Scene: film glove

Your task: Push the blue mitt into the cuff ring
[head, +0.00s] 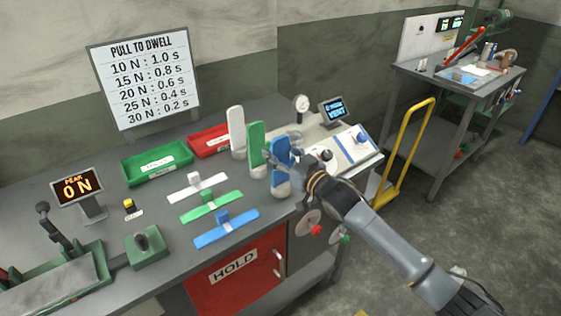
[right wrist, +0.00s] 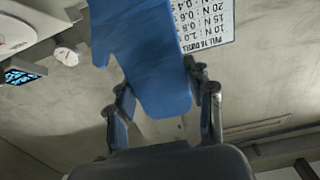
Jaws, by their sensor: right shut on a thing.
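The blue mitt (head: 281,150) stands upright at the right end of a row of mitts, with a pale lower part. My right gripper (head: 284,162) is shut on it from the right and hides part of it. In the right wrist view, the blue mitt (right wrist: 145,55) sits between the two fingers of the gripper (right wrist: 163,88). I cannot make out the cuff ring for certain; a dark round piece (head: 326,155) sits on the pale machine just right of the mitt. My left gripper is not in view.
A green mitt (head: 256,148) and a white mitt (head: 236,130) stand close left of the blue one. Green (head: 157,163) and red (head: 207,140) trays lie behind. White, green and blue (head: 227,229) bars lie in front. A gauge (head: 301,103) and screen (head: 337,111) stand at the machine.

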